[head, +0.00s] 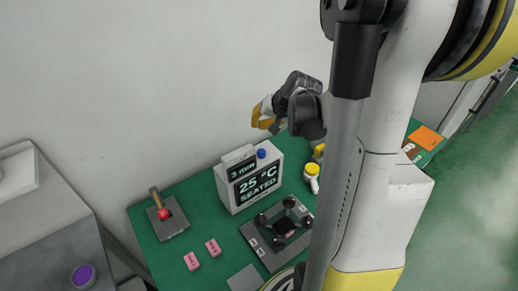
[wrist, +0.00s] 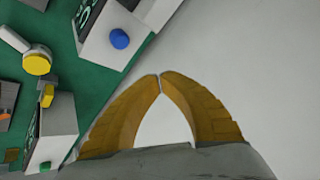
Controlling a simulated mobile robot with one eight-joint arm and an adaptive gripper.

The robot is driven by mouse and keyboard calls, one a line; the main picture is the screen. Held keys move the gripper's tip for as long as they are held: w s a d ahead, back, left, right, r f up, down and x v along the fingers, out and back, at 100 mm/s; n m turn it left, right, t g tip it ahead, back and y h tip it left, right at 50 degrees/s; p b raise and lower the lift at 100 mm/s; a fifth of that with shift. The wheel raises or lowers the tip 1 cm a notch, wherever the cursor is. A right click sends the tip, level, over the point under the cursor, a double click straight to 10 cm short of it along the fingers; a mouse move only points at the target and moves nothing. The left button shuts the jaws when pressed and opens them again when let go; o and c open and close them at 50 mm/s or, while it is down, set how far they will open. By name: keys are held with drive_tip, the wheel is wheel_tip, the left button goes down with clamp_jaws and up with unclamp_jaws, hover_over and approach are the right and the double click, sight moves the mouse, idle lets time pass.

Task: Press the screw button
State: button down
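A white box (head: 226,186) with a dark display reading "3 mm", "25 °C" and "SEATED" stands on the green table; a blue button (head: 261,153) is on its top. The blue button also shows in the wrist view (wrist: 119,39), up and left of the fingertips. No label marks any button as the screw button. My gripper (head: 262,115) is in the air above and beside the box, apart from it. In the wrist view, its two yellow fingers (wrist: 161,76) meet at the tips with nothing between them.
A red-knobbed lever (head: 163,213), pink blocks (head: 213,247) and a dark fixture with several knobs (head: 284,228) share the table. A yellow-topped white part (head: 312,170) is right of the box. A purple button (head: 83,275) sits on a grey cabinet at left. A wall stands behind.

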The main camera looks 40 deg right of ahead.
sight(259, 150)
drive_tip(key=shift+f, duration=0.1)
wheel_tip(259, 150, down, 9)
drive_tip(key=b, duration=0.7)
drive_tip(key=shift+w+r, duration=0.1)
drive_tip(key=shift+r, duration=0.1)
idle(0.9)
drive_tip(key=shift+f+b, duration=0.4)
drive_tip(key=shift+b, duration=0.1)
drive_tip(key=shift+f+b, duration=0.5)
drive_tip(key=shift+f, duration=0.05)
idle(0.6)
drive_tip(key=shift+r+p, duration=0.75)
drive_tip(key=shift+r, duration=0.25)
